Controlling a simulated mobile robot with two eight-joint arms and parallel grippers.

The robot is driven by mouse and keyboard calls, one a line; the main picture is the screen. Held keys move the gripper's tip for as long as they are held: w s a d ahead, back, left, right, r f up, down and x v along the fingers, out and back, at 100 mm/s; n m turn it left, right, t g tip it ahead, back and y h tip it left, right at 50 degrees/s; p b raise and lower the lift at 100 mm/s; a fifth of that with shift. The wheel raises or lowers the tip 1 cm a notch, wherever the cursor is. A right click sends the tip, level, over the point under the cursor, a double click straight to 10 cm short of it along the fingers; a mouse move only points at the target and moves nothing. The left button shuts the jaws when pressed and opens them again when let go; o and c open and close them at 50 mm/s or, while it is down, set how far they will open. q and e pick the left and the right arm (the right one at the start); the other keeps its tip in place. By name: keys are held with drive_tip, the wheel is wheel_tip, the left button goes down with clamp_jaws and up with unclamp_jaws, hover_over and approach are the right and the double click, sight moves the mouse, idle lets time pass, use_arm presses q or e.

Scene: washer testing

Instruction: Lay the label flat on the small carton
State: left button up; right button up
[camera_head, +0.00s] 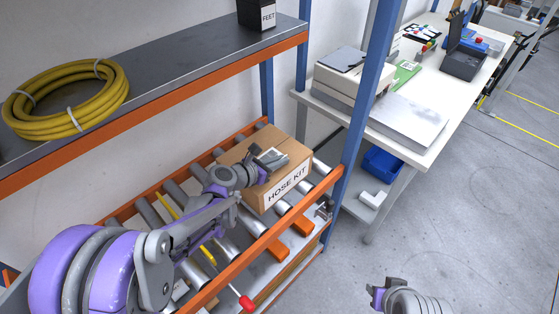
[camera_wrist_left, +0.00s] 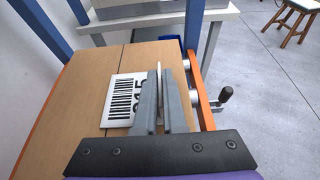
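The small carton (camera_head: 240,150), brown and marked HOSE KIT, sits on the roller shelf; its top (camera_wrist_left: 75,95) fills much of the left wrist view. The white label (camera_wrist_left: 120,98) with a black barcode and digits shows over the carton top, its right part hidden by a finger. My left gripper (camera_head: 270,159) is over the carton's top. In the left wrist view its fingers (camera_wrist_left: 165,98) are close together, with a thin pale strip between them that looks like part of the label. Whether the label touches the carton is unclear. My right gripper (camera_head: 376,293) is at the bottom, away from the carton.
A blue post (camera_head: 366,95) and orange rail (camera_head: 262,246) border the shelf. The upper shelf holds a yellow hose coil (camera_head: 66,99) and a dark FEET box (camera_head: 257,14). A white table (camera_head: 425,150) with equipment stands behind. A red-tipped tool (camera_head: 245,302) lies by the rail.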

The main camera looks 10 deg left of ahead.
use_arm(q)
drive_tip(key=o, duration=0.3)
drive_tip(key=shift+o, duration=0.2)
drive_tip(key=shift+r, duration=0.1)
